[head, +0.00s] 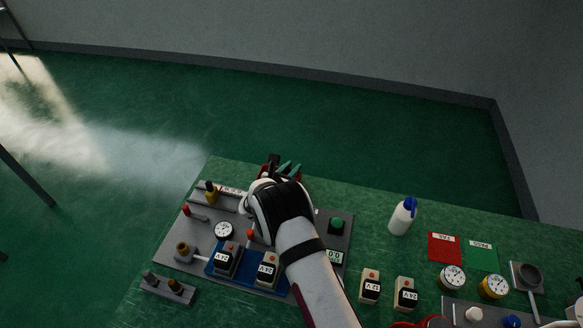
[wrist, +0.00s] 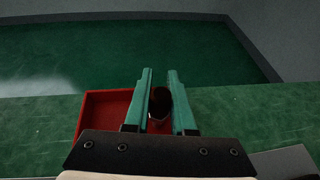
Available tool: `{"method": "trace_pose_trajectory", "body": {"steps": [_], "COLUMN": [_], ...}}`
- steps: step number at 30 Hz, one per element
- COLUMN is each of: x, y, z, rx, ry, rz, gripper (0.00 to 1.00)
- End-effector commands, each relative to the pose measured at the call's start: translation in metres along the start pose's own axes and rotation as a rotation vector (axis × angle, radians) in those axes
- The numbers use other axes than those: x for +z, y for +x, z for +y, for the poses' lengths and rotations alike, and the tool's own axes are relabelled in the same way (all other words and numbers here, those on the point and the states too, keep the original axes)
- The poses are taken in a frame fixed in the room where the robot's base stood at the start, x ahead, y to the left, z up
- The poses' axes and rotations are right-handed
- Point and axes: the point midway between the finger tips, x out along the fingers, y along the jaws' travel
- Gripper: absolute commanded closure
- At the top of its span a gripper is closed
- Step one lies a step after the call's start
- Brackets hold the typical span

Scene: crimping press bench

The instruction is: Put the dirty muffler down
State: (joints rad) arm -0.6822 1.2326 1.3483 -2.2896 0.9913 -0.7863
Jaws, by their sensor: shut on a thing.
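The dirty muffler (wrist: 160,102) shows as a small dark brown cylinder between the green fingers of my gripper (wrist: 159,100) in the wrist view. My gripper is shut on it. The fingers are over the right part of an open red bin (wrist: 107,94) near the bench's far edge. I cannot tell how high the muffler is above the bin floor. In the head view my gripper (head: 290,168) is at the far edge of the bench, and my wrist hides the muffler and most of the bin (head: 264,169).
A grey fixture plate (head: 165,257) with a gauge (head: 223,231) and black-and-white blocks lies left of my arm. A white bottle with a blue cap (head: 402,217) stands to the right. Red (head: 444,250) and green (head: 482,258) mats lie further right. Beyond the far edge is floor.

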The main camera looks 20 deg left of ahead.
Motion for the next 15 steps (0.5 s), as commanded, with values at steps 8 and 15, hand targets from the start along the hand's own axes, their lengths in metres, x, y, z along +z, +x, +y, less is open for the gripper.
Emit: {"method": "trace_pose_trajectory", "body": {"steps": [8, 15], "x": [-0.0023, -0.0022], "y": [0.0009, 0.0009], "z": [-0.0002, -0.0002], "rx": [0.0, 0.0], "ry": [0.0, 0.0], "rz": [0.0, 0.0], "gripper": [0.68, 0.47]}}
